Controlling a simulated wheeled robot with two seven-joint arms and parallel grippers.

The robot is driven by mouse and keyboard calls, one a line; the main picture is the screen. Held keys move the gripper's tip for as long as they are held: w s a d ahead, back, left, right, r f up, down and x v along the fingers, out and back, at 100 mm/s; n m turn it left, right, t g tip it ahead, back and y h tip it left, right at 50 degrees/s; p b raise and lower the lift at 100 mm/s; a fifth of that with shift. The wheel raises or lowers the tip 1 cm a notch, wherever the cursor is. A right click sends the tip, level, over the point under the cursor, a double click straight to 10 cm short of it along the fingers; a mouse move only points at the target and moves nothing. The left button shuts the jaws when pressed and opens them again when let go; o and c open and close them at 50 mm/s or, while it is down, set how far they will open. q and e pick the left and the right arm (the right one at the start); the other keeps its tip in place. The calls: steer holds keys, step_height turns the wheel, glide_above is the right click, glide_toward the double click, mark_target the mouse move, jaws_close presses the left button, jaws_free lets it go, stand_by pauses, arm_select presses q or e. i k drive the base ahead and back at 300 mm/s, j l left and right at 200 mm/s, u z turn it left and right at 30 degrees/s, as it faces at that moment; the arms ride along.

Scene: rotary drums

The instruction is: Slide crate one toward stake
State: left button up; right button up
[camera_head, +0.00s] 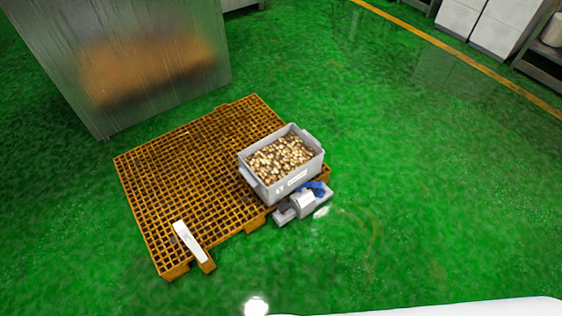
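A grey crate (285,189) with handles at its two ends stands on the right part of an orange-brown grid pallet (180,160). It is filled with small brown and cream pieces (279,159). Its near side bears a white label and a small mark too small to read surely. A short orange post with a white face (189,241) stands at the pallet's near left edge and may be the stake. Open pallet grid lies between the crate and this post. Neither of my grippers shows in this view.
A grey device with a blue part (303,203) sits by the pallet's near right edge, close to the crate. A large metal cabinet (130,60) stands behind the pallet. Green floor (420,190) is clear on the right. White boxes (500,25) stand at the far right.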

mark_target(274, 166)
steer(key=u, duration=0.35)
steer(key=l+u, duration=0.15)
steer(key=u, duration=0.2)
steer(key=l+u, duration=0.1)
steer(key=u, duration=0.25)
steer(key=l+u, duration=0.3)
steer(key=l, duration=0.25)
steer(key=l+u, duration=0.35)
steer(key=l, duration=0.25)
steer(key=k+l+u, duration=0.15)
steer(key=l+u, duration=0.15)
steer(key=l, duration=0.25)
